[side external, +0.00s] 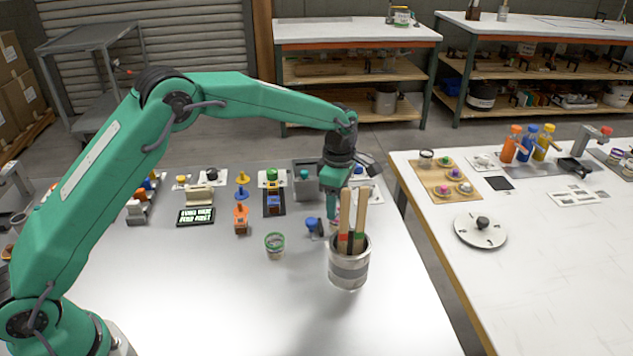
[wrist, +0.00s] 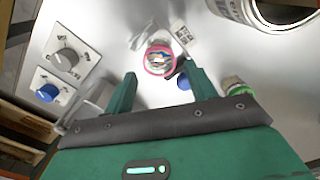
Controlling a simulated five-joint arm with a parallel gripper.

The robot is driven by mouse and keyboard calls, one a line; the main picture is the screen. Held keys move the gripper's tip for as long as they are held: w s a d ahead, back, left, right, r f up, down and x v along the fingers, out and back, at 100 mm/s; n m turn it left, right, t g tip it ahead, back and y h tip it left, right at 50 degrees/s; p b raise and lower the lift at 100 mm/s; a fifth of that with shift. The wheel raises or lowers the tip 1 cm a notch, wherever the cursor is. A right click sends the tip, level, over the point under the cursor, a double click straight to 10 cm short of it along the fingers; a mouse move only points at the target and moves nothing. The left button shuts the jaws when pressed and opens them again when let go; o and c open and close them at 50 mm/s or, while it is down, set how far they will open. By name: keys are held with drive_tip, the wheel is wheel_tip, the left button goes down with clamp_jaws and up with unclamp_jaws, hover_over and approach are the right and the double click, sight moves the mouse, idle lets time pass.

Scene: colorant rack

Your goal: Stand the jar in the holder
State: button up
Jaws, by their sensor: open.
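My gripper (wrist: 162,78) is open and points down; its two green fingers are spread with nothing held. It also shows in the side view (side external: 333,205), behind the metal can. In the wrist view a round jar with a pink rim (wrist: 160,58) stands just past the fingertips, roughly between them. In the side view it is largely hidden by the can and gripper. A second small jar with a green rim (side external: 275,245) stands on the table left of the gripper; it also shows in the wrist view (wrist: 237,87). I cannot tell which thing is the holder.
A metal can with sticks (side external: 349,270) stands close in front of my gripper. A blue piece (side external: 313,225) lies just left of the gripper. A grey box (side external: 304,170) and several small stations line the back. The front left of the table is clear.

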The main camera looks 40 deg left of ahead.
wheel_tip(320, 180, up, 7)
idle(0.4)
drive_tip(key=shift+r, duration=0.15)
idle(0.4)
drive_tip(key=s+a+r+m+t, duration=0.1)
drive_tip(key=s+a+r+m, duration=0.35)
drive_tip(key=s+r, duration=0.3)
drive_tip(key=s+a+r+m+t, duration=0.2)
drive_tip(key=s+a+r+m, duration=0.3)
drive_tip(key=s, duration=0.4)
drive_tip(key=s+a+f+m+t, duration=0.1)
drive_tip(key=s+m, duration=0.4)
drive_tip(key=s, duration=0.4)
drive_tip(key=s+a+m+t, duration=0.1)
drive_tip(key=s+a+m, duration=0.1)
drive_tip(key=s+m, duration=0.4)
drive_tip(key=s, duration=0.3)
drive_tip(key=shift+a+f+t, duration=0.15)
drive_tip(key=shift+f+t, duration=0.15)
drive_tip(key=shift+f, duration=0.1)
